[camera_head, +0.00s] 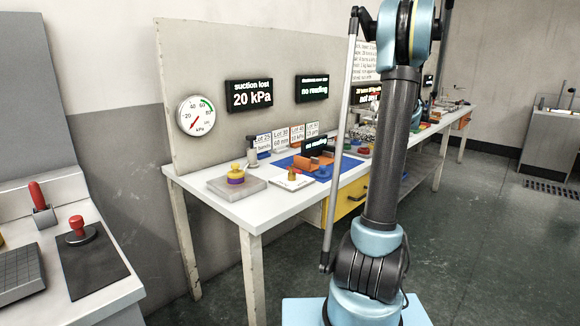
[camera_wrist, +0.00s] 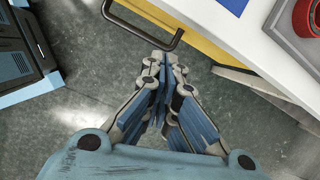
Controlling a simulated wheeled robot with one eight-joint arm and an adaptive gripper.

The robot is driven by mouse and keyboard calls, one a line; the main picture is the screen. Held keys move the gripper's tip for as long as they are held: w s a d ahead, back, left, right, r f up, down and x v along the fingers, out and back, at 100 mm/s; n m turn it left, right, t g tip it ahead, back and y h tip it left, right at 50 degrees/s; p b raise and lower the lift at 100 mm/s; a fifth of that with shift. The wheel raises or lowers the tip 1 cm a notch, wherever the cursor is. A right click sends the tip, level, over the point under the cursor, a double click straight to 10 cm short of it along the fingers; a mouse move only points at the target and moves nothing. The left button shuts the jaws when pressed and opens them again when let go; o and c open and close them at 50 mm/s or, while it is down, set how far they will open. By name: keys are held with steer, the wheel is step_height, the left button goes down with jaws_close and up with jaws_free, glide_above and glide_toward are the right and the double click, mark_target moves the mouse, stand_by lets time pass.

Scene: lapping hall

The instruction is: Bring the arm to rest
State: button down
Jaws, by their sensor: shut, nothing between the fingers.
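My gripper (camera_wrist: 166,62) shows in the wrist view, its two fingers shut with the tips together and nothing between them. It points at the grey-green floor beside the bench's yellow drawer front (camera_wrist: 180,32). The drawer's dark bar handle (camera_wrist: 140,35) lies just beyond the fingertips in the picture; whether they touch it I cannot tell. In the head view my arm stands upright in front of the bench, and my gripper is not visible there.
The white bench (camera_head: 232,207) carries a grey block with a yellow-topped piece (camera_head: 236,174), a blue mat (camera_head: 290,162) and several small items. Its yellow drawer (camera_head: 349,203) faces my arm. A second bench (camera_head: 85,308) stands at left. Open floor (camera_head: 480,230) lies to the right.

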steer(key=s+a+r+n+h, duration=0.1)
steer(key=s+a+r+n, duration=0.2)
steer(key=s+a+n, duration=1.2)
steer(key=s+a+f+n, duration=0.2)
steer(key=s+f+n, duration=0.1)
steer(key=s, duration=0.5)
steer(key=s+a+f+n+h, duration=0.1)
steer(key=s+a+f+n, duration=0.2)
steer(key=s, duration=0.5)
steer(key=s+a+f+n, duration=0.2)
steer(key=s+f, duration=0.3)
steer(key=s, duration=0.3)
steer(key=shift+s+a+n+h, duration=0.25)
steer(key=shift+a+n+h, duration=0.05)
steer(key=shift+a+n, duration=0.1)
steer(key=shift+w+f, duration=0.2)
steer(key=shift+w, duration=0.25)
